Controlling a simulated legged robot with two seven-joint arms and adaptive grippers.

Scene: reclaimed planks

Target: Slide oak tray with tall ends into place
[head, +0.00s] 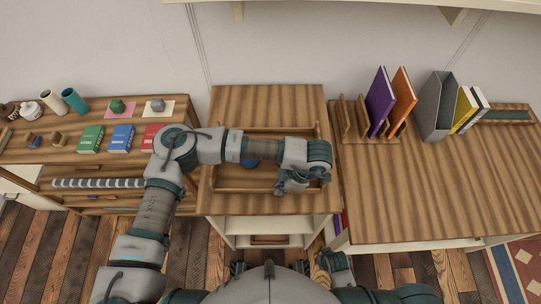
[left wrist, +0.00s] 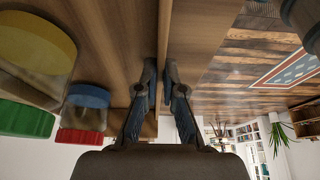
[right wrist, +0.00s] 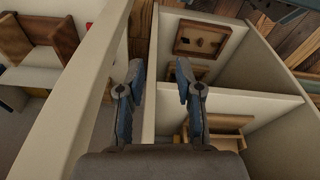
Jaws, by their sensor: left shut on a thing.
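The oak tray (head: 245,187) with raised ends lies on the top of the middle wooden cabinet (head: 268,103), partly hidden under my left arm. Jars with yellow, blue, red and green parts (left wrist: 88,97) show beside that wall. My right gripper (right wrist: 157,80) is open and empty, with a cream cabinet panel in front of it.
A left shelf unit holds books (head: 122,138), cups (head: 74,101) and a striped roll (head: 98,183). The right table (head: 440,195) carries a wooden rack with purple (head: 380,100) and orange folders, and a grey file holder (head: 435,105). The cabinet top behind the tray is clear.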

